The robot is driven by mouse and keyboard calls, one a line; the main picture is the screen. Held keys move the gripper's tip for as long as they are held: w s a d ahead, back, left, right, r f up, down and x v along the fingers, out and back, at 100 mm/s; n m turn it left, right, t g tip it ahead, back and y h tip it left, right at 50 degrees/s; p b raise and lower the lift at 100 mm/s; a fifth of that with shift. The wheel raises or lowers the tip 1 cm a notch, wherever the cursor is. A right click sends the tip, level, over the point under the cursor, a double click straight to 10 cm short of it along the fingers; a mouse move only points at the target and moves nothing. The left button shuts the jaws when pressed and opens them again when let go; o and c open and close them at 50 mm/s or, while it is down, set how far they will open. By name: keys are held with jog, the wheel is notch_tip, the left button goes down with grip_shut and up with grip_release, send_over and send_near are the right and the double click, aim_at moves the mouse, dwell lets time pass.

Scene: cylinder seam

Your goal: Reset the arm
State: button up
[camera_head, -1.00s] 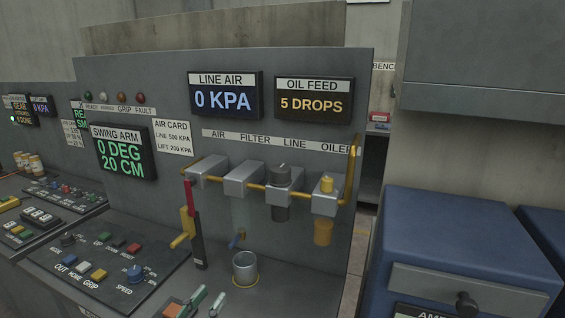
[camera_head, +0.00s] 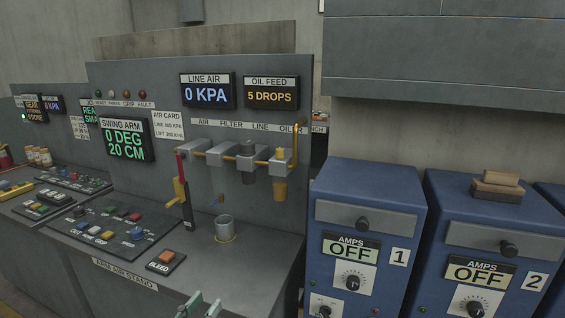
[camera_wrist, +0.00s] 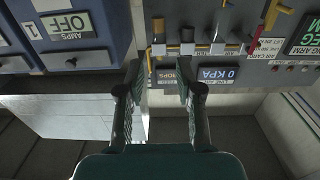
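The ARM AIR STAND (camera_head: 270,262) stands left of centre in the head view. Its swing arm display (camera_head: 126,140) reads 0 DEG, 20 CM. The line air display (camera_head: 208,91) reads 0 KPA and also shows upside down in the wrist view (camera_wrist: 221,74). The oil feed display (camera_head: 271,93) reads 5 DROPS. A button panel (camera_head: 112,228) and an orange BLEED button (camera_head: 167,255) are on the stand. My gripper (camera_head: 202,305) is low in the head view. In the wrist view its fingers (camera_wrist: 157,78) are apart, nothing between them.
Blue AMPS cabinets marked 1 (camera_head: 366,225) and 2 (camera_head: 488,235), both reading OFF, stand to the right. Brown blocks (camera_head: 497,185) lie on cabinet 2. A metal cup (camera_head: 224,228) stands on the counter. A grey cupboard (camera_head: 450,60) hangs above the cabinets.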

jog(key=d+f+n+y, duration=0.25)
jog(key=d+f, duration=0.35)
jog(key=f, duration=0.4)
jog(key=s+d+f+n+g+y, duration=0.1)
jog(key=s+d+f+n+y, duration=0.15)
jog(key=s+d+f, duration=0.4)
jog(key=s+d+f+n+g+y, duration=0.1)
jog(key=s+d+f+n+y, duration=0.2)
jog(key=d+f, duration=0.65)
jog(key=s+d+f+g, duration=0.1)
jog(key=s+d+f, duration=0.25)
jog(key=s, duration=0.55)
jog(key=s+d+r+m, duration=0.1)
jog(key=s+d+r, duration=0.1)
jog(key=s+r, duration=0.2)
jog(key=s+d+r+m+h, duration=0.1)
jog(key=s+d+r, duration=0.2)
jog(key=s, duration=0.7)
jog(key=s+d+r+m+t, duration=0.1)
jog(key=s+d+r, duration=0.2)
jog(key=s, duration=0.4)
jog(key=shift+d+r+m+h, duration=0.15)
jog(key=shift+r+m+h, duration=0.2)
jog(key=shift+r, duration=0.55)
